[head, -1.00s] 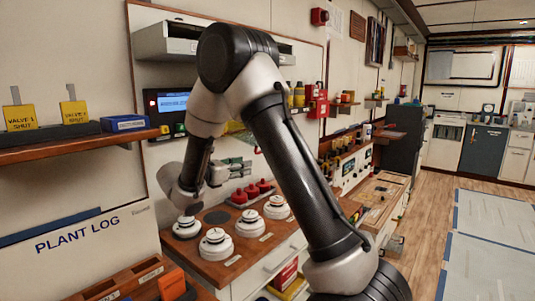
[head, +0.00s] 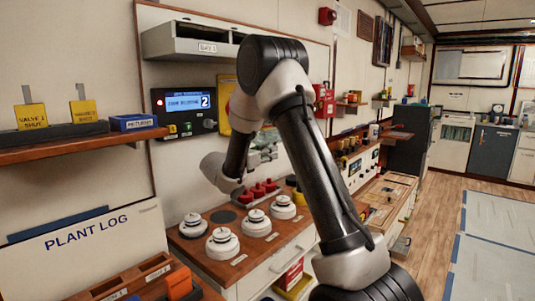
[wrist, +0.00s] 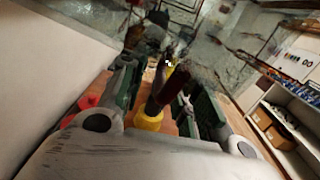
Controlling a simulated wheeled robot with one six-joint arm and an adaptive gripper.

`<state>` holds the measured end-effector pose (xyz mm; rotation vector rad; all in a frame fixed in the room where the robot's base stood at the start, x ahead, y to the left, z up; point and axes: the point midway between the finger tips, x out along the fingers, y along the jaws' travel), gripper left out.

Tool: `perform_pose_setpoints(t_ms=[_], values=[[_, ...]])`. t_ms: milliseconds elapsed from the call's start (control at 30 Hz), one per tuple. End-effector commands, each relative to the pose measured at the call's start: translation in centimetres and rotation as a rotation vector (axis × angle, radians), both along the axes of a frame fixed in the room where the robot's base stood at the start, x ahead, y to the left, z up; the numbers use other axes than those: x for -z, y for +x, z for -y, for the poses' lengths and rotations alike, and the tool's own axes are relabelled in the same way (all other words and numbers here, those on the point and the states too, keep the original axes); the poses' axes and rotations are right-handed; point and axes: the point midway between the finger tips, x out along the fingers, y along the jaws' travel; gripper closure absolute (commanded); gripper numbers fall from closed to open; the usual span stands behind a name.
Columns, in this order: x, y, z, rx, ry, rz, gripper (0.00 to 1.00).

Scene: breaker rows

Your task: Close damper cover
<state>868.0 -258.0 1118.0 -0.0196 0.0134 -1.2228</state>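I cannot pick out a damper cover for certain. A yellow panel (head: 228,104) on the wall is partly hidden behind my arm in the head view. My gripper (head: 265,150) is at the wall behind the counter, partly hidden by my arm. In the wrist view, its green-padded fingers (wrist: 160,92) stand apart. A dark red upright piece with a yellow base (wrist: 148,118) shows between them; I cannot tell whether it is touched.
The counter (head: 190,248) holds several white round detectors (head: 222,243) and red pieces (head: 262,190). A lit display box (head: 186,103) is on the wall left of my arm, below a grey hood (head: 190,42). Open floor lies at the right.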

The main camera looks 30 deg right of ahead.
Motion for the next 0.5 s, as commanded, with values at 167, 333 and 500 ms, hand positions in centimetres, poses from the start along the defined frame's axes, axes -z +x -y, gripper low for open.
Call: perform_pose_setpoints(t_ms=[167, 333, 500], values=[[0.0, 0.03, 0.01, 0.0, 0.0, 0.0, 0.68], [0.0, 0.01, 0.01, 0.0, 0.0, 0.0, 0.92], [0.02, 0.01, 0.0, 0.0, 0.001, 0.0, 1.0]])
